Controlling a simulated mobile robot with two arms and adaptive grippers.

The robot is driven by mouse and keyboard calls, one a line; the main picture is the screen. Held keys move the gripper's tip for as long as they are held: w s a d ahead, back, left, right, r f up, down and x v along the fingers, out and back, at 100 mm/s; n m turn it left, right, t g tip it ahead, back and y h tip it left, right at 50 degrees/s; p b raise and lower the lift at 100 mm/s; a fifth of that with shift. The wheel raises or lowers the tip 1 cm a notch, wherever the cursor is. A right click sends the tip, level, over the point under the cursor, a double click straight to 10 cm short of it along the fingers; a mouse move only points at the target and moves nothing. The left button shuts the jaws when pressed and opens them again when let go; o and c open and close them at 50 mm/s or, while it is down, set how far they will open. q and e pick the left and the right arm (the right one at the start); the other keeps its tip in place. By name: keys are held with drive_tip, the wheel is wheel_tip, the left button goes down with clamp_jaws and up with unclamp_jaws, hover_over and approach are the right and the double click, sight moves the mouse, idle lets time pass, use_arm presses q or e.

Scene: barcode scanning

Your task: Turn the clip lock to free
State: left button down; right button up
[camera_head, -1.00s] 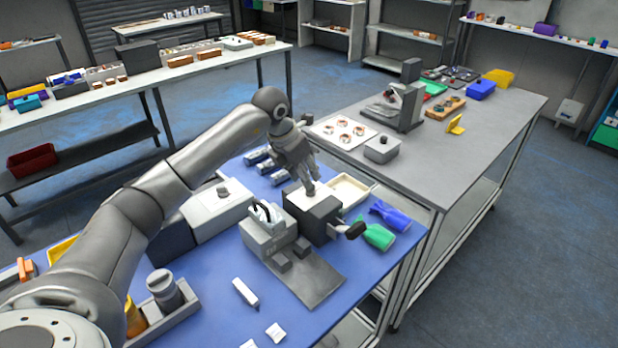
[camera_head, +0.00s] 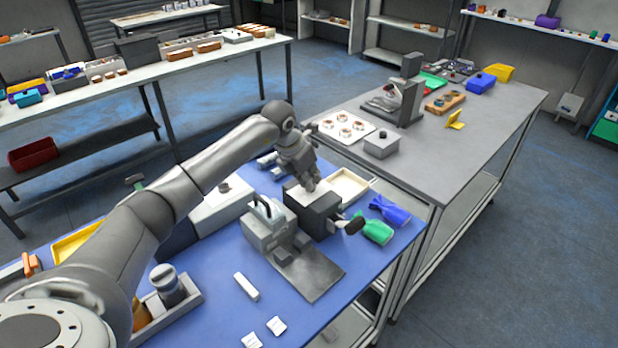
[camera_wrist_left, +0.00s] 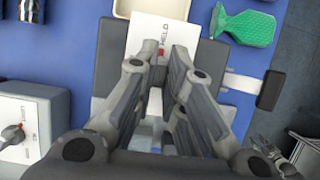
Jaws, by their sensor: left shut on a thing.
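The clip lock is on the dark block (camera_head: 325,222), which has a white top plate (camera_wrist_left: 180,28). In the left wrist view the plate reads HELD, with a small red mark (camera_wrist_left: 161,52) beside the word. My left gripper (camera_head: 312,184) points down onto this plate. In the left wrist view its fingers (camera_wrist_left: 157,95) are closed in around the lock's knob, which they hide. I cannot read the other label on the plate, and the knob's angle is hidden.
A grey clamp device (camera_head: 268,228) stands left of the block. A cream tray (camera_head: 347,186) lies behind.

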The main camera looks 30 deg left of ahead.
use_arm(q)
drive_tip(key=shift+n, duration=0.3)
drive_tip(key=n+y+b, duration=0.1)
drive_tip(key=n, duration=0.1)
drive_tip(key=n+y+b, duration=0.1)
drive_tip(key=n+b, duration=0.1)
drive_tip(key=shift+d+f, duration=0.1)
drive_tip(key=shift+d, duration=0.1)
drive_tip(key=n+b, duration=0.1)
drive_tip(key=n, duration=0.1)
drive_tip(key=n+y+b, duration=0.1)
drive_tip(key=n, duration=0.2)
drive_tip(key=shift+y+b, duration=0.3)
drive_tip(key=shift+b, duration=0.1)
drive_tip(key=n+g+y+b, duration=0.1)
drive_tip(key=n+b, duration=0.1)
drive_tip(key=n, duration=0.2)
drive_tip(key=shift+w+d, duration=0.1)
drive_tip(key=shift+d, duration=0.05)
drive_tip(key=shift+n+g+y+b, duration=0.6)
drive_tip(key=shift+n+g+b, duration=0.25)
drive_tip(key=shift+n, duration=1.25)
drive_tip(key=c, duration=1.5)
unclamp_jaws()
